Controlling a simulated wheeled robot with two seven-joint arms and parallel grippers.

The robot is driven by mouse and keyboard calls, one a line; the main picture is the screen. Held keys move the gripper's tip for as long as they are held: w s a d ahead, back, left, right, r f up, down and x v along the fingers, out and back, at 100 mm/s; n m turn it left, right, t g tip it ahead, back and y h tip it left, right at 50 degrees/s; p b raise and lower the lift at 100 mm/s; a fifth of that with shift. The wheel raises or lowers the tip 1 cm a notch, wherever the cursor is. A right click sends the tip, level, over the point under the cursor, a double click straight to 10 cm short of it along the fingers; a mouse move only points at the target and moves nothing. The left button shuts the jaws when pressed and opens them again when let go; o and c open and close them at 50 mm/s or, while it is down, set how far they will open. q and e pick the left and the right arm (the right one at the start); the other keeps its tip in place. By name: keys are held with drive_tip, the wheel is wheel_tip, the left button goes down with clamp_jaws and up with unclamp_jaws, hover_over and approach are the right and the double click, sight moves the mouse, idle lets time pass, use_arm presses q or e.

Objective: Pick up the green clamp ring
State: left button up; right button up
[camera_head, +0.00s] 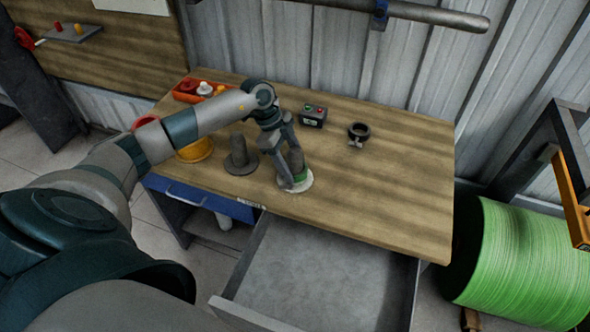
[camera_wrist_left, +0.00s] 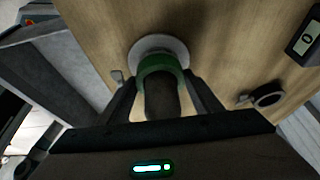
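The green clamp ring (camera_head: 301,174) sits around the foot of a dark upright post (camera_head: 296,158) on a round white base (camera_head: 297,183), near the front edge of the workbench. In the left wrist view the green ring (camera_wrist_left: 160,64) encircles the dark post (camera_wrist_left: 161,100), above the white base (camera_wrist_left: 158,43). My left gripper (camera_head: 291,163) reaches down over the post, its fingers on either side of post and ring. They look open, with a visible gap at the left finger. The fingers partly hide the ring in the head view. My right gripper is not in view.
A dark clamp ring (camera_head: 359,131) and a button box (camera_head: 313,116) stand farther back on the workbench (camera_head: 400,190). A grey post on a disc (camera_head: 240,158), a yellow container (camera_head: 195,150) and a red tray (camera_head: 190,90) stand left. An open drawer (camera_head: 320,275) juts out below.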

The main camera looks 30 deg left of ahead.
use_arm(q)
drive_tip(key=shift+w+r, duration=0.1)
drive_tip(key=shift+r, duration=0.05)
drive_tip(key=shift+c, duration=0.3)
